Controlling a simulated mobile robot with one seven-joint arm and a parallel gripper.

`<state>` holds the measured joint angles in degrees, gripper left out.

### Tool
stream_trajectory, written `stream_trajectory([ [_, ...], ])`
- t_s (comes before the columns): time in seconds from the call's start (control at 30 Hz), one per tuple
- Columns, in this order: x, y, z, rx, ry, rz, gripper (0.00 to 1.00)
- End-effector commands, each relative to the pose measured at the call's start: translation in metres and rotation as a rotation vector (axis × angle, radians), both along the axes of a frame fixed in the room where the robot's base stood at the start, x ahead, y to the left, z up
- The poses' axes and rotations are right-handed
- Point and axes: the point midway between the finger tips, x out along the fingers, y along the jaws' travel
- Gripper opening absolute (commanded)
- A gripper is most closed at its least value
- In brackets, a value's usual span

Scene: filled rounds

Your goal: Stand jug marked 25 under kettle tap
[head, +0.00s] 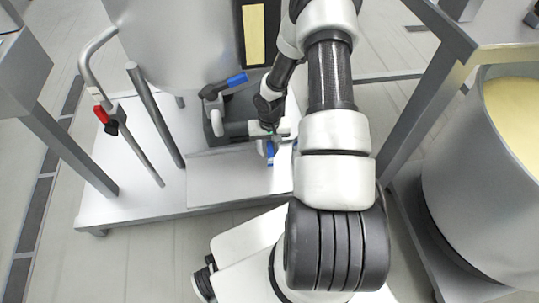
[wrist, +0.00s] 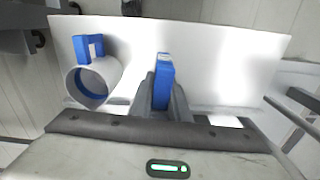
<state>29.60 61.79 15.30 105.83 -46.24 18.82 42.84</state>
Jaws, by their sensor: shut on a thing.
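My gripper (head: 268,146) is low over the steel stand beside the kettle (head: 165,45). In the wrist view my gripper (wrist: 163,98) is shut on an upright blue handle (wrist: 163,75); a bit of blue (head: 270,153) shows at my fingertips in the head view. The body belonging to this handle cannot be made out. A white jug (wrist: 112,76) with a blue rim and blue handle is left of my fingers in the wrist view. No number 25 is readable. The kettle tap has a blue lever (head: 237,79), just left of my wrist.
A red-handled valve (head: 101,114) on a bent pipe stands at the left. The bright stand (head: 150,195) has bare room at its front left. A large steel vessel (head: 470,190) with pale yellow contents and frame legs (head: 410,110) are on the right.

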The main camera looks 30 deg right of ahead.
Motion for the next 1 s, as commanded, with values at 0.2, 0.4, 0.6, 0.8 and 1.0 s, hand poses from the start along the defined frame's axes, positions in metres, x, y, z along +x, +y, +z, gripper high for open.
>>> stream_trajectory([
  [0.2, 0.0, 0.0, 0.018, 0.0, -0.001, -0.001, 0.0],
  [0.4, 0.0, 0.0, 0.03, 0.0, -0.001, -0.001, 0.0],
  [0.6, 0.0, 0.0, 0.033, 0.0, 0.0, 0.0, 0.0],
  [0.8, 0.0, 0.0, 0.032, 0.0, 0.0, 0.0, 0.0],
  [1.0, -0.005, 0.003, 0.023, 0.0, 0.0, 0.008, 0.0],
])
